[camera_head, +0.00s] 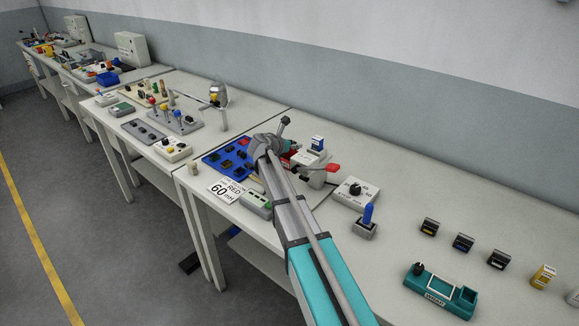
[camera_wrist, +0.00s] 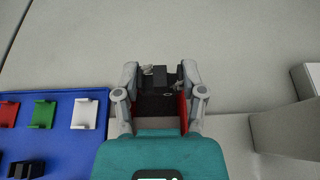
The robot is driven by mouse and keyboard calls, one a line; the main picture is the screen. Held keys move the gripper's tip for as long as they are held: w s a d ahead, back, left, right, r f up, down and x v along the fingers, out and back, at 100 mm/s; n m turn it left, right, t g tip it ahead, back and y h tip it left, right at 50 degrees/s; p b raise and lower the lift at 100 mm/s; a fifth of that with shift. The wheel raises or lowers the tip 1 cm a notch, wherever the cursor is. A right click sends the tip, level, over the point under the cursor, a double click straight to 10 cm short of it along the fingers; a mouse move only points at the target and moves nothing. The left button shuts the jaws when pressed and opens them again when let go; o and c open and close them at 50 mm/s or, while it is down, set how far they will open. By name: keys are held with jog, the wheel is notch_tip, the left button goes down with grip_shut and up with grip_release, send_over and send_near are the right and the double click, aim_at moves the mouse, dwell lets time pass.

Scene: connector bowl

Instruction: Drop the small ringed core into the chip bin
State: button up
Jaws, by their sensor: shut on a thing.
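In the wrist view my gripper (camera_wrist: 160,72) is shut on a small dark block, the core (camera_wrist: 159,76), held between its two grey fingers. A small light ring-like detail shows near it, too small to make out clearly. Below the fingers is a dark opening with red sides, which looks like the chip bin (camera_wrist: 183,112); my teal wrist hides its near part. I cannot tell the height of the core above it. In the head view my arm hides most of the gripper, and the core cannot be made out. A bit of red (camera_head: 289,146) shows beside my wrist.
A blue board (camera_wrist: 62,112) with red, green and white holders lies left of my gripper; it also shows in the head view (camera_head: 213,160). A grey shape (camera_wrist: 285,128) stands at the right. A white box with a black knob (camera_head: 354,192) stands right of my arm.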

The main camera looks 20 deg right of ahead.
jog(key=shift+f+b, duration=0.9)
jog(key=shift+f, duration=0.35)
jog(key=o, duration=1.2)
jog(key=shift+r, duration=0.15)
notch_tip(320, 180, up, 6)
jog(key=p, duration=0.6)
jog(key=shift+r, duration=0.1)
jog(key=s+a+r+p, duration=0.1)
jog(key=s+a, duration=0.4)
jog(key=s, duration=0.2)
jog(key=s+a+r+p, duration=0.1)
jog(key=s+a, duration=0.4)
jog(key=s, duration=0.2)
jog(key=s+a+r+p, duration=0.1)
jog(key=s+a, duration=0.4)
jog(key=s, duration=0.2)
jog(key=shift+s+r+p, duration=0.1)
jog(key=shift+r+p, duration=0.05)
jog(key=shift+p, duration=0.2)
